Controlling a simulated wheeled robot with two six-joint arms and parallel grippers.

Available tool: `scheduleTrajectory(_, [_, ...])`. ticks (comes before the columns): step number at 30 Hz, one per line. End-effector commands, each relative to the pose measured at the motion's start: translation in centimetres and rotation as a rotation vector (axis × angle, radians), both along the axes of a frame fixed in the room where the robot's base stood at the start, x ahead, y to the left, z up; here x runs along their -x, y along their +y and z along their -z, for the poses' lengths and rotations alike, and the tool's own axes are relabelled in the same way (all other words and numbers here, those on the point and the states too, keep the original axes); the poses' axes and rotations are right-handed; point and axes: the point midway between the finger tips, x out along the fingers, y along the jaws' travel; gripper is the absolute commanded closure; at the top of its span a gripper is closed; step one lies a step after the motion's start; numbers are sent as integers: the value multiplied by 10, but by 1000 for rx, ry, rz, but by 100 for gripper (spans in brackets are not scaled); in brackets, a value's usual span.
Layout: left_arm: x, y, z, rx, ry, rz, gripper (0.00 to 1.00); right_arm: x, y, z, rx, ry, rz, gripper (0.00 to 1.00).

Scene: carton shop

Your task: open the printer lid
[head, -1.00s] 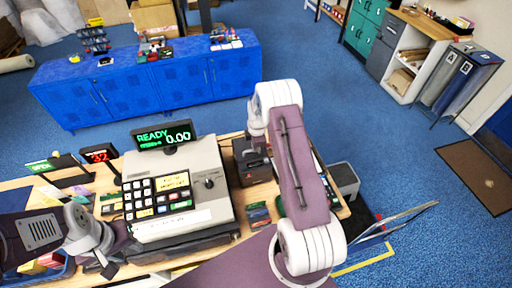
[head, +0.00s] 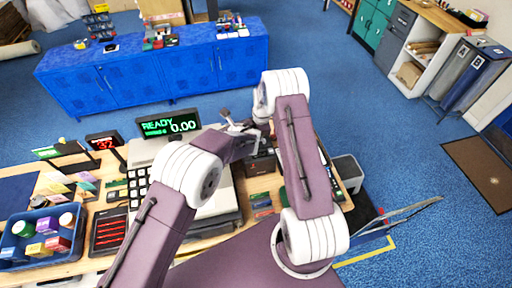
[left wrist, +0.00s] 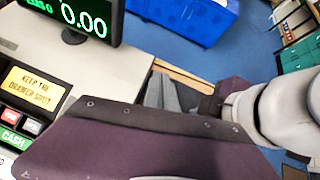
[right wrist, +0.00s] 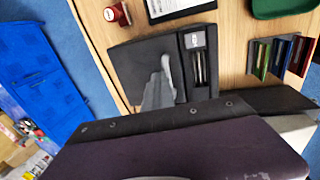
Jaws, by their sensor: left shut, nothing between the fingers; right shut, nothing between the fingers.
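The printer (head: 260,163) is a dark box on the counter, right of the cash register, partly hidden by my arms. In the right wrist view its broad dark lid (right wrist: 128,62) looks flat and down, beside a strip with a label and slots (right wrist: 198,58). My right gripper (right wrist: 160,88) is shut and empty over the lid; whether it touches cannot be told. In the head view my right arm hides its fingers. My left gripper (head: 229,120) is shut and empty, beside the register's display and close to my right wrist. The left wrist view shows its fingers (left wrist: 164,92).
The cash register (head: 215,205) with its green display (head: 168,124) stands left of the printer. A red-topped stamp (right wrist: 117,14), a tablet-like item (right wrist: 178,8) and small coloured booklets (right wrist: 282,57) lie around the printer. A blue tray (head: 42,262) sits far left.

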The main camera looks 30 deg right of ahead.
Motion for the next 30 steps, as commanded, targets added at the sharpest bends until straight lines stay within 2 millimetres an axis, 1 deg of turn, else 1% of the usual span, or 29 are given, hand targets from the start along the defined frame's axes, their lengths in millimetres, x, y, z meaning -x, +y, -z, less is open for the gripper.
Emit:
scheduleTrajectory(1, [26,-23,24,-25,17,58,100,1,-1,1,2,1,0,100])
scheduleTrajectory(3, [58,-43,49,-59,39,119,100,1,-2,1,2,1,0,100])
scheduleTrajectory(4, [69,-48,58,-73,47,140,100,1,-1,1,2,1,0,100])
scheduleTrajectory(6, [90,-58,72,-94,58,181,100,1,-2,1,1,2,0,100])
scheduleTrajectory(8, [101,-65,75,-99,60,202,100,1,-1,1,1,3,0,100])
scheduleTrajectory(10, [107,-70,75,-99,60,214,100,2,-1,1,1,3,0,100])
scheduleTrajectory(13, [107,-71,75,-98,60,215,100,2,-1,1,0,4,0,100])
scheduleTrajectory(16, [101,-72,81,-99,60,214,100,2,-1,2,0,5,0,100])
scheduleTrajectory(27, [51,-83,128,-95,62,211,100,2,-1,2,-1,6,0,100])
scheduleTrajectory(30, [44,-86,133,-97,60,208,100,2,-1,2,-1,6,0,100])
